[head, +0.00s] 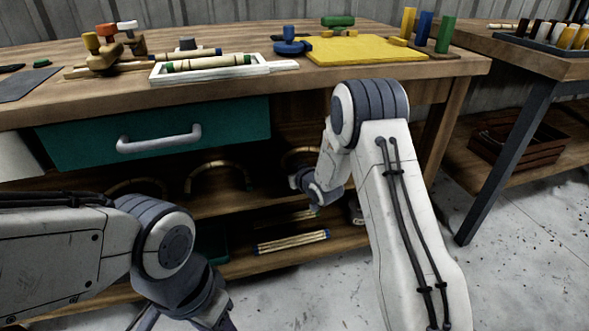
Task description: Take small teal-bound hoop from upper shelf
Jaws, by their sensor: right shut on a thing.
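Three bent rattan hoops stand on the upper shelf (205,206) under the drawer: one at left (135,182), one in the middle (218,165), and one at right (298,151), partly covered by my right arm. The binding colours are too dark to tell surely. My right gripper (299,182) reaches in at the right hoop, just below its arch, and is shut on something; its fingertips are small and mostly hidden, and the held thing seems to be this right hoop. My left gripper (185,318) is low at the front, cut by the picture edge, away from the shelf.
A teal drawer (155,135) with a grey handle overhangs the shelf. The lower shelf holds a rattan bundle (291,242) with blue ends. The bench top carries a white tray (214,70) and a yellow board (365,49). A table leg (505,160) stands at right.

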